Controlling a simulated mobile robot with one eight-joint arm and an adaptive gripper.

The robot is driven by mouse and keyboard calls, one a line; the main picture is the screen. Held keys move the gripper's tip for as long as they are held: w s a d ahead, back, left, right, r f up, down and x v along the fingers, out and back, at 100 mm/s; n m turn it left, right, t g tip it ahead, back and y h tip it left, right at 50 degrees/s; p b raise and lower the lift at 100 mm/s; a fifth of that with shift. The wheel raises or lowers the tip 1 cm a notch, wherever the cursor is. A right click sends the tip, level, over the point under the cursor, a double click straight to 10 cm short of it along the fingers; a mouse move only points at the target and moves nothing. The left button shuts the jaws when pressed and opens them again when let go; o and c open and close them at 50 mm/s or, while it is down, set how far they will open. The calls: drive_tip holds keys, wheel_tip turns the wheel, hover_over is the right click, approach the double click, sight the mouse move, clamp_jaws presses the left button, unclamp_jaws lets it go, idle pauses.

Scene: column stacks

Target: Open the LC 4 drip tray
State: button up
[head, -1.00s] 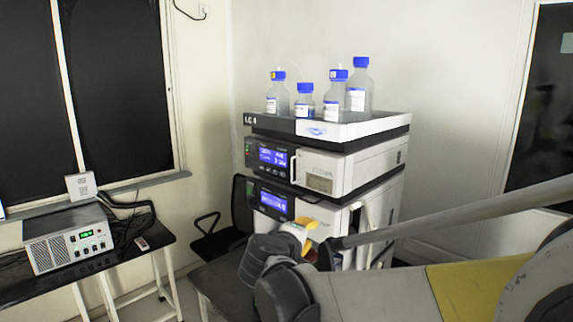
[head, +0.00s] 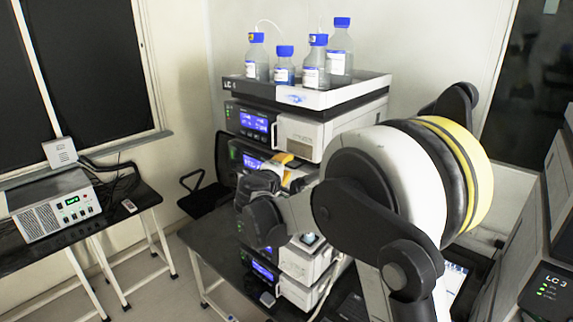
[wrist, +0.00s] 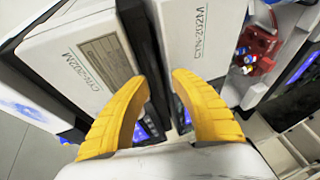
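The LC 4 stack stands in the middle of the head view, its name on the front of the white top tray (head: 330,97). Below are an upper module (head: 297,138) and a second module (head: 243,154), partly hidden by my arm. I cannot pick out a drip tray for certain. My gripper (head: 284,164) is at the front of the second module. In the wrist view, its yellow fingers (wrist: 160,82) are apart with nothing between them, facing the dark seam between two module fronts. I cannot tell whether they touch. An opening with red parts (wrist: 260,48) shows to the right.
Several blue-capped bottles (head: 313,65) stand on the top tray. A black chair (head: 207,190) is left of the stack, and a black side table (head: 120,217) with a grey box (head: 58,216) is farther left. The LC 3 unit (head: 548,298) is close at the right edge.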

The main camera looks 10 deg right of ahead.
drive_tip(key=shift+w, duration=0.15)
clamp_jaws()
drive_tip(key=s+a+b, duration=0.3)
drive_tip(key=s+a, duration=0.5)
drive_tip(key=a, duration=0.3)
drive_tip(key=shift+s+a, duration=0.35)
unclamp_jaws()
